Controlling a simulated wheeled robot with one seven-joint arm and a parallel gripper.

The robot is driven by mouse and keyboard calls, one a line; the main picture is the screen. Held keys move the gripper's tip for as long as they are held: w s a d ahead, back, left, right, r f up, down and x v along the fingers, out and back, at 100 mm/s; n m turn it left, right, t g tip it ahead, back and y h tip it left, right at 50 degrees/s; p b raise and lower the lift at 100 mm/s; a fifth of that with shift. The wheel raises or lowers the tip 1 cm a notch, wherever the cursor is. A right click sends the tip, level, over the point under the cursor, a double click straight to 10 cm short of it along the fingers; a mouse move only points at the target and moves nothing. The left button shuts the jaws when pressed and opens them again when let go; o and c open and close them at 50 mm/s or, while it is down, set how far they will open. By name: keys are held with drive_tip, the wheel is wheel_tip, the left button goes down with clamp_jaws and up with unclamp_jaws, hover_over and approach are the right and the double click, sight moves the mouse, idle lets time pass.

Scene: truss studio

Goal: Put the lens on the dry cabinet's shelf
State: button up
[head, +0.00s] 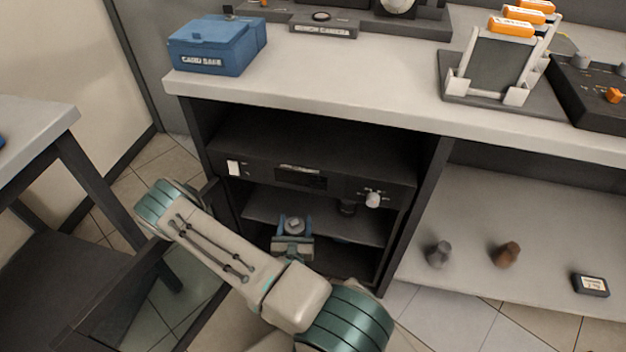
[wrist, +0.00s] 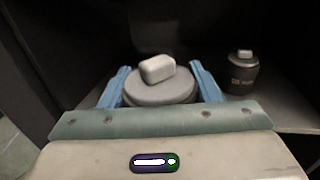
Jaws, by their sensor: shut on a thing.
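My gripper (head: 293,232) reaches into the open dry cabinet (head: 300,178) under the counter. In the wrist view its two blue fingers (wrist: 160,84) are shut on a grey round lens (wrist: 165,92) with a pale knob on top. The lens's grey top also shows in the head view (head: 294,225). It looks upright, over the front part of the cabinet's shelf (head: 262,208). Its underside is hidden, so I cannot tell whether it touches the shelf. A second, dark lens (wrist: 241,76) stands on the shelf to the right, apart from my gripper.
A dark panel with a white knob (head: 373,200) spans the cabinet above the shelf. The cabinet's side walls are close to my arm. On the lower right shelf lie a grey piece (head: 439,254), a brown piece (head: 506,255) and a black box (head: 591,284). A blue case (head: 212,50) sits on the counter.

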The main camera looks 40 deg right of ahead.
drive_tip(key=s+d+b+x, duration=0.1)
drive_tip(key=b+x, duration=0.2)
drive_tip(key=x, duration=0.7)
drive_tip(key=s+d+f+b+x, duration=0.1)
drive_tip(key=d+b+x, duration=0.1)
drive_tip(key=x, duration=0.8)
wheel_tip(320, 180, down, 5)
drive_tip(key=b, duration=0.3)
drive_tip(key=shift+s+a+f, duration=0.1)
drive_tip(key=shift+f+b, duration=0.4)
drive_tip(key=shift+f, duration=0.05)
drive_tip(key=shift+r, duration=0.1)
drive_tip(key=o, duration=1.5)
